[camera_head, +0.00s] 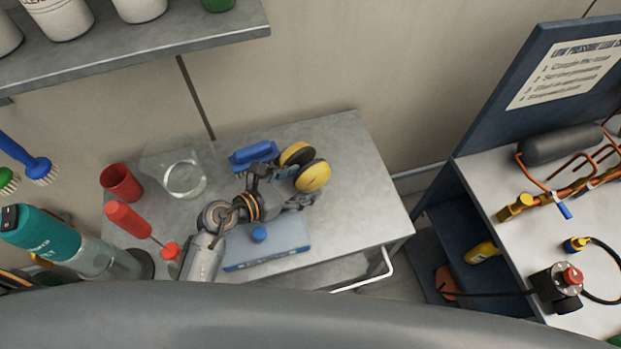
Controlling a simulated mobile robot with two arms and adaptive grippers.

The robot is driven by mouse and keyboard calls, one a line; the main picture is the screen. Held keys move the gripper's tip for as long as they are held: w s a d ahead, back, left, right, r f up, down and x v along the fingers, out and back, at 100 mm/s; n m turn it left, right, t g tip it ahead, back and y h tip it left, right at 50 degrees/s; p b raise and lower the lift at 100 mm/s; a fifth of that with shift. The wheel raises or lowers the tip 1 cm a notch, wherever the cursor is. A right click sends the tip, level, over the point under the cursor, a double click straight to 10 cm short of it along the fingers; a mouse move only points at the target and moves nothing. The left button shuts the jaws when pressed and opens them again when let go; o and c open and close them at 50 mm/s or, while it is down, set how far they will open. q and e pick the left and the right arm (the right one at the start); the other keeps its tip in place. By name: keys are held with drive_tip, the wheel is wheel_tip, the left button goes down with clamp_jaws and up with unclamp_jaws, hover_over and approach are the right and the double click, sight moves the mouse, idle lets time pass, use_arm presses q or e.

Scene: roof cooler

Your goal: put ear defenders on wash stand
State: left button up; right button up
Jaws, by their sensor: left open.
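The ear defenders (312,176), with yellow and black cups, are at the back middle of a grey metal-topped stand (350,145). I cannot tell for sure whether this stand is the wash stand. My left gripper (283,186) is open just in front of the cups, its fingers spread on their near side. It partly hides the ear defenders' headband, and I cannot tell whether it touches them. My right gripper is not in view.
Near the gripper are a blue brush (254,153), a clear jug (184,178) and a blue-grey box (270,247). A bench (500,200) with hoses is right. The grey top's right side is clear.

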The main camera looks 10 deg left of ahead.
use_arm(q)
drive_tip(key=v, duration=0.2)
drive_tip(key=shift+s+a, duration=0.3)
drive_tip(key=shift+s+a+r+b, duration=0.3)
drive_tip(key=shift+s+a, duration=0.05)
drive_tip(key=shift+r, duration=0.1)
